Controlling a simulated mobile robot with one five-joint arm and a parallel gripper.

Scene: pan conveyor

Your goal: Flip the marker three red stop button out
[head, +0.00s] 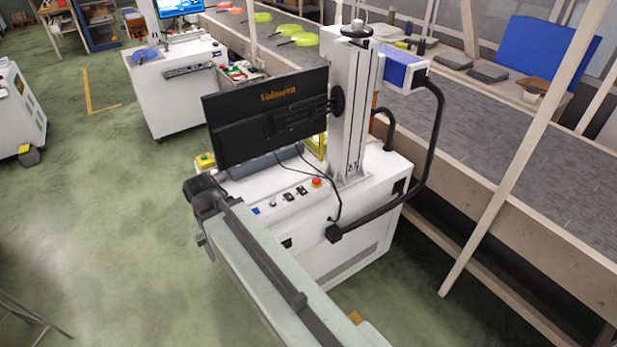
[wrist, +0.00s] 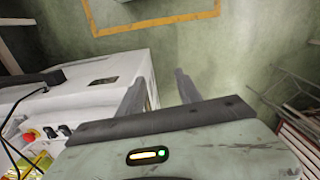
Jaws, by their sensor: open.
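In the wrist view the red button (wrist: 29,137) shows at the lower left on the machine's white top. My gripper (wrist: 158,88) is open and empty, its two fingers apart and pointing past the machine's edge toward the green floor. It is clear of the button, off to the right of it in that view. In the head view my fingers cannot be made out. No machine number is readable.
A black monitor (head: 265,115) and a pale column (head: 355,110) stand on the machine. A black cable loops along its right side. A grey conveyor (head: 500,130) runs behind, with a slanted post (head: 525,150) in front. Green floor (head: 110,220) is free at left.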

